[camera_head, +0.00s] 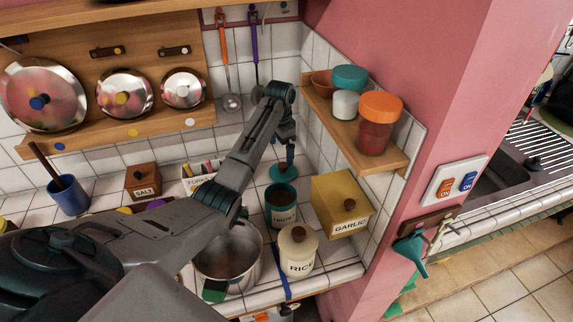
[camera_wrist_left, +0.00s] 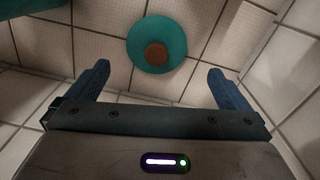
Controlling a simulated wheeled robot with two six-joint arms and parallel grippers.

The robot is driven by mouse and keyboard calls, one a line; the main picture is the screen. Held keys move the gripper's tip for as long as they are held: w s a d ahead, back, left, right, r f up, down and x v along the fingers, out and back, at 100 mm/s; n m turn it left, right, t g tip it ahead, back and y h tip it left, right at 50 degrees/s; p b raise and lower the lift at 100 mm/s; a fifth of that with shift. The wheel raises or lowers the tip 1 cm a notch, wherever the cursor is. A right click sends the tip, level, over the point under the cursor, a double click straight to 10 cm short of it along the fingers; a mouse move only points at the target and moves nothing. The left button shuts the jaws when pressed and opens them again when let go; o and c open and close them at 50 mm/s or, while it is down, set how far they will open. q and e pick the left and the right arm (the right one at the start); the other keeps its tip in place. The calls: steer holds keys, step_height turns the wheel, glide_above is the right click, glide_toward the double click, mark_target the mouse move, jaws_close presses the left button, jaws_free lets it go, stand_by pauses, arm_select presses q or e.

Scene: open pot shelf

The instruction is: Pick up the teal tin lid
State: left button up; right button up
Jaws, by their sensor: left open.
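The teal tin lid (camera_head: 275,175) is a round disc lying on the tiled counter behind the open teal tin (camera_head: 281,213). In the left wrist view the lid (camera_wrist_left: 175,62) shows its brown knob, centred between the fingers and beyond their tips. My left gripper (camera_head: 287,150) points down above the lid in the head view. In the left wrist view my left gripper (camera_wrist_left: 158,70) is open and empty, with a finger on each side. The lid appears apart from the fingers. My right gripper is in neither view.
A yellow garlic box (camera_head: 342,205), a cream rice jar (camera_head: 297,252) and a metal pot (camera_head: 228,255) stand nearby. A wooden wall shelf (camera_head: 392,157) with several jars overhangs to the right. Tiled wall closes off the back.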

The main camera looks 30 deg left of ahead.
mark_target(283, 165)
arm_select(q)
step_height(283, 165, down, 3)
steer(key=shift+w+r+p, duration=0.1)
steer(key=shift+r+p, duration=0.05)
steer(key=shift+p, duration=0.15)
steer(key=shift+w+d+f+p, duration=0.1)
steer(key=shift+f+p, duration=0.25)
steer(key=f, duration=0.1)
steer(key=f+p, duration=0.1)
steer(key=f, duration=0.1)
steer(key=shift+s+d+f+p, duration=0.15)
steer(key=shift+s+d+p, duration=0.1)
steer(key=shift+p, duration=0.15)
steer(key=shift+f, duration=0.5)
steer(key=shift+w+f, duration=0.1)
steer(key=shift+w, duration=0.05)
steer(key=c, duration=0.7)
steer(key=shift+c, duration=0.3)
